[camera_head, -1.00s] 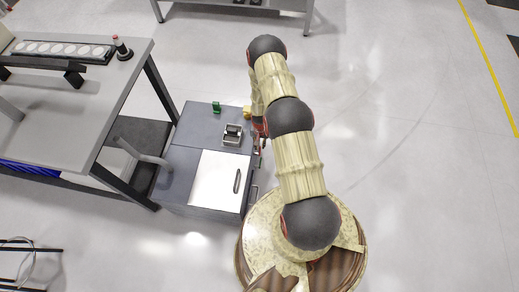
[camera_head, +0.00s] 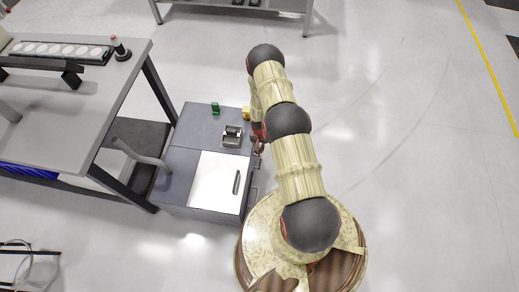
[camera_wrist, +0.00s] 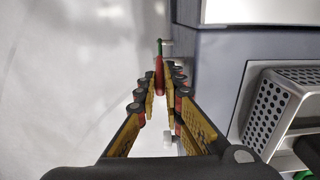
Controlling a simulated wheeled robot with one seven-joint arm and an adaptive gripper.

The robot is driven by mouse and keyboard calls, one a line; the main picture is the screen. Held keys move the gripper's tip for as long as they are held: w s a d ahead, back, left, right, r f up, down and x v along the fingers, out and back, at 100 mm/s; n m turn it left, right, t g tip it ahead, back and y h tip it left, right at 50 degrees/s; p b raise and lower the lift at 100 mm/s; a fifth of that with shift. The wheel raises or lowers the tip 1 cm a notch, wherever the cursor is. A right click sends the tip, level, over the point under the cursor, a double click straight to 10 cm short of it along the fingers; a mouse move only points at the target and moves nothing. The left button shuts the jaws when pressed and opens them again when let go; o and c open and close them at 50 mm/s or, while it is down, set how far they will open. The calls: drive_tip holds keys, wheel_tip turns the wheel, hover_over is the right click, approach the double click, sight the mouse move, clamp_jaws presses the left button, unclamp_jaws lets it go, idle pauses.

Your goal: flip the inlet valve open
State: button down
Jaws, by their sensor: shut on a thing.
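In the wrist view, the inlet valve's red handle (camera_wrist: 158,76) stands at the side of the grey cabinet, with a green part at its far end. My gripper (camera_wrist: 163,84) has its two yellow-and-black fingers closed in around the red handle. In the head view my arm covers most of the gripper and valve; only small red and grey bits show at the cabinet's right edge.
The grey cabinet (camera_head: 190,160) has a white panel (camera_head: 215,180) and a metal holder (camera_head: 231,135) on top. Small green (camera_head: 215,108) and yellow (camera_head: 246,112) pieces sit near its back edge. A workbench (camera_head: 70,120) stands to the left. The floor to the right is clear.

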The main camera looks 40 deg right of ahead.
drive_tip(key=shift+r+p, duration=0.1)
drive_tip(key=shift+p, duration=0.35)
drive_tip(key=shift+a+r+p, duration=0.15)
drive_tip(key=shift+a+p, duration=0.05)
drive_tip(key=shift+p, duration=1)
drive_tip(key=shift+t+p, duration=0.3)
drive_tip(key=shift+p, duration=0.25)
drive_tip(key=shift+s+a+h+p, duration=0.1)
drive_tip(key=shift+h+p, duration=0.3)
drive_tip(key=shift+p, duration=0.7)
drive_tip(key=shift+s+p, duration=0.1)
drive_tip(key=shift+p, duration=0.25)
drive_tip(key=shift+a+t+h, duration=0.1)
drive_tip(key=shift+t+h, duration=0.3)
drive_tip(key=shift+s+a+f+t+h, duration=0.2)
drive_tip(key=shift+t+h, duration=0.2)
